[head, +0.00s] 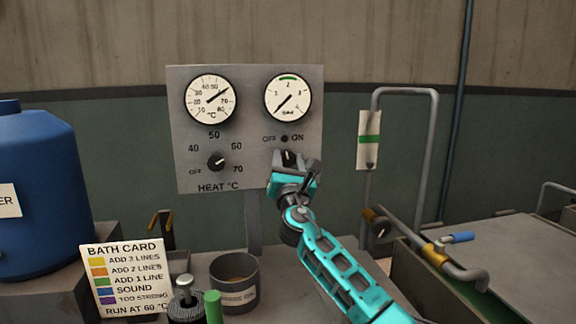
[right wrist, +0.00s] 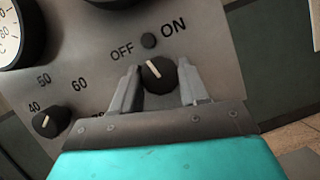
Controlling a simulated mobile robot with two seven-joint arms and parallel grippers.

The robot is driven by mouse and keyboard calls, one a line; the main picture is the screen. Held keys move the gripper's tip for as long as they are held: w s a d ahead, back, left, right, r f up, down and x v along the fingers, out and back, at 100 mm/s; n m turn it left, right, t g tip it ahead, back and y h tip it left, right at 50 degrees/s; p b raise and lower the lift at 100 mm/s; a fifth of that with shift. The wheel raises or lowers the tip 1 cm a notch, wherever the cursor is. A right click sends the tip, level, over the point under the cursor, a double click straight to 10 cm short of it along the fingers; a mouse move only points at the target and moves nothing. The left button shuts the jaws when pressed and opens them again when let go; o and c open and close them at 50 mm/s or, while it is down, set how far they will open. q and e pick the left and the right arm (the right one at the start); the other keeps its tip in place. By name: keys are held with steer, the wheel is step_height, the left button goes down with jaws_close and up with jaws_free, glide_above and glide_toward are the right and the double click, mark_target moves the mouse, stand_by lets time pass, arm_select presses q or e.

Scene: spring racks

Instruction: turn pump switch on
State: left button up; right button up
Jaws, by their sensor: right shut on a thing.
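The pump switch (right wrist: 158,75) is a black round knob with a white mark, low on the right side of the grey panel (head: 240,120). OFF and ON are printed above it, with a small dark lamp (right wrist: 148,41) between them. In the right wrist view the mark points up, roughly between the two words. My right gripper (head: 293,165) is shut on this knob, one finger on each side; it also shows in the right wrist view (right wrist: 157,90). In the head view the gripper hides the knob's lower part. My left gripper is not in view.
A heat knob (head: 216,161) and two dials, the left (head: 211,101) and right (head: 288,97), share the panel. A blue barrel (head: 40,190), bath card (head: 125,280) and grey pot (head: 234,283) stand left. A bent pipe frame (head: 433,150) rises right.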

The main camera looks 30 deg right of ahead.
steer(key=m+g+h, duration=0.1)
steer(key=m, duration=0.2)
steer(key=m+g+h, duration=0.1)
steer(key=m, duration=0.2)
steer(key=shift+a, duration=0.1)
steer(key=shift+m+g+h, duration=0.3)
steer(key=shift+m+g, duration=0.2)
steer(key=shift+m, duration=0.8)
steer(key=shift+m+g+h, duration=0.3)
steer(key=shift+m+g, duration=0.2)
steer(key=shift+m, duration=0.8)
steer(key=o, duration=1)
steer(key=shift+r, duration=0.1)
steer(key=shift+o, duration=0.2)
steer(key=v, duration=1.3)
steer(key=shift+w+a, duration=0.1)
